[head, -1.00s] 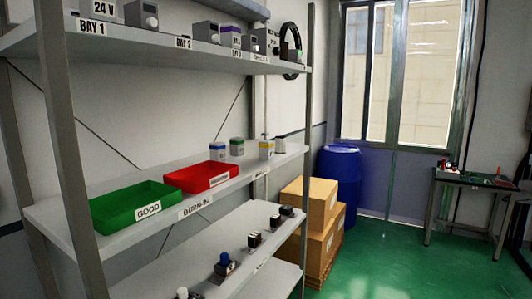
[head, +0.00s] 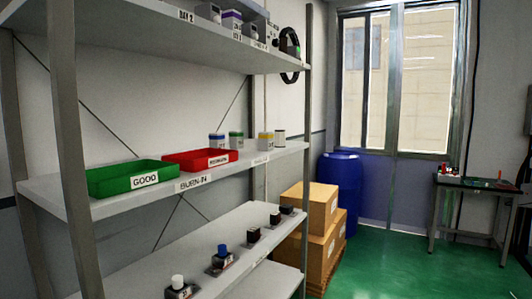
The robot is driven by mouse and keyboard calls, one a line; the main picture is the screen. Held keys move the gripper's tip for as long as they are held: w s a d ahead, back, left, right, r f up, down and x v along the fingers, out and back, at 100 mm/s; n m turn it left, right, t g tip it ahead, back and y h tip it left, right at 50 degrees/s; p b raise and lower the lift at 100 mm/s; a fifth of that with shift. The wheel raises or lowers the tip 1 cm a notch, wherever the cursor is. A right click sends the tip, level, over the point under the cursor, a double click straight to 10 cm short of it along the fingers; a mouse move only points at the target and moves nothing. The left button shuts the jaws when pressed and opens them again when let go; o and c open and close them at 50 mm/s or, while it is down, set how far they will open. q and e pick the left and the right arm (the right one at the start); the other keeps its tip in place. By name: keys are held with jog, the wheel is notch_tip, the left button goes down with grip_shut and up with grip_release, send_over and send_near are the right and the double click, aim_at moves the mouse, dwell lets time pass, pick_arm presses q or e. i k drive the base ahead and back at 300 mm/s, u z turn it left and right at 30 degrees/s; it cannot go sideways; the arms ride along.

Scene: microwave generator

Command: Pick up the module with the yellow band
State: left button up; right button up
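The module with the yellow band (head: 266,143) stands upright on the middle shelf, toward its far right end. It is small and pale, with yellow near its top. A blue-banded module (head: 217,142) and a green-banded module (head: 236,142) stand to its left, and a pale module (head: 280,139) stands just to its right. Neither of my grippers is in view.
The middle shelf (head: 60,188) also holds a green GOOD tray (head: 135,180) and a red tray (head: 200,160). A rack post (head: 70,150) stands in front at left. Cardboard boxes (head: 318,215) and a blue drum (head: 340,190) stand beyond. Green floor (head: 410,260) is open at right.

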aim_at(265, 139)
jog(key=u, duration=1.05)
jog(key=k, duration=0.1)
jog(key=z, duration=2)
jog(key=i, duration=1.75)
jog(key=u, duration=1)
jog(key=i, duration=1)
jog(key=u, duration=0.75)
